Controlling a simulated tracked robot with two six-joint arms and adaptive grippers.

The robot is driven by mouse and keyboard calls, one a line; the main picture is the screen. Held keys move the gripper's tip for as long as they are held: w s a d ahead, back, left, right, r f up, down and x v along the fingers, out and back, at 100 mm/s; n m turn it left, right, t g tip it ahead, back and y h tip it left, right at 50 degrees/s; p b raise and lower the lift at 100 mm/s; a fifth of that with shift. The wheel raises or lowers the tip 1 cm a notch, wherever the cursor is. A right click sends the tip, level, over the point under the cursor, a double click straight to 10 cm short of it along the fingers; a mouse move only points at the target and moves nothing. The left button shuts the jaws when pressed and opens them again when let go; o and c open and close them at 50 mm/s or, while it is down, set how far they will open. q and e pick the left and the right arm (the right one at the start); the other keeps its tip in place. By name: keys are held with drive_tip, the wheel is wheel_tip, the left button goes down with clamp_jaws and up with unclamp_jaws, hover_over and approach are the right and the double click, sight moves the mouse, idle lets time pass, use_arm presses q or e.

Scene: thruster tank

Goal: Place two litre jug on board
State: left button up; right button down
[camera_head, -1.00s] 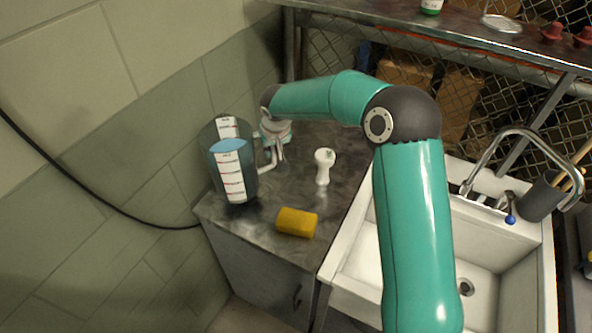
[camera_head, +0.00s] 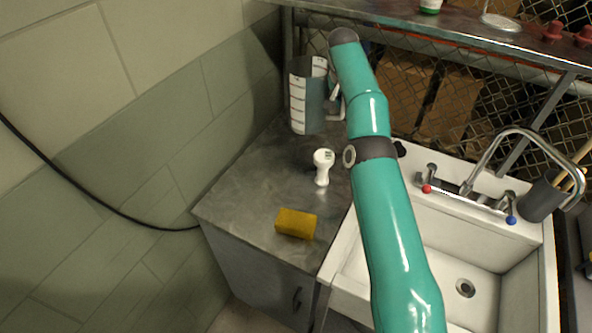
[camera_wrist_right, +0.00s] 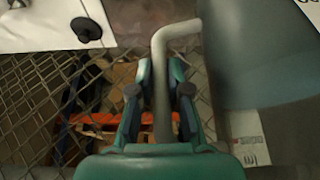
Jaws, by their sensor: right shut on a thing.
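The two litre jug (camera_head: 307,100) is a see-through grey jug with white measuring marks, upright or nearly so, at the back of the metal counter in the head view. Its body (camera_wrist_right: 260,60) fills the upper right of the right wrist view. My right gripper (camera_head: 336,100), partly hidden by my arm in the head view, is shut on the jug's pale handle. In the wrist view the handle (camera_wrist_right: 162,75) runs between the two fingers (camera_wrist_right: 160,100). I cannot tell whether the jug's base touches the counter. My left gripper is not in view. I cannot make out a separate board.
Wire mesh (camera_head: 450,110) and a shelf (camera_head: 400,25) stand behind. The counter's left part is clear.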

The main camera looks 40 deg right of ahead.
drive_tip(key=shift+s+d+r, duration=0.1)
drive_tip(key=shift+d+r, duration=0.15)
drive_tip(key=shift+d, duration=0.05)
wheel_tip(320, 180, down, 9)
drive_tip(key=b, duration=0.1)
drive_tip(key=shift+d+b, duration=0.3)
drive_tip(key=shift+b, duration=0.05)
drive_tip(key=c, duration=1.6)
unclamp_jaws()
drive_tip(key=shift+s+a+f, duration=0.1)
drive_tip(key=shift+f, duration=0.4)
drive_tip(key=o, duration=0.5)
drive_tip(key=shift+r, duration=0.1)
drive_tip(key=shift+c, duration=0.2)
drive_tip(key=shift+a+r, duration=0.1)
drive_tip(key=b+v, duration=0.2)
drive_tip(key=v, duration=0.9)
drive_tip(key=shift+s+a+r, duration=0.1)
drive_tip(key=shift+a+r, duration=0.1)
drive_tip(key=shift+r, duration=0.15)
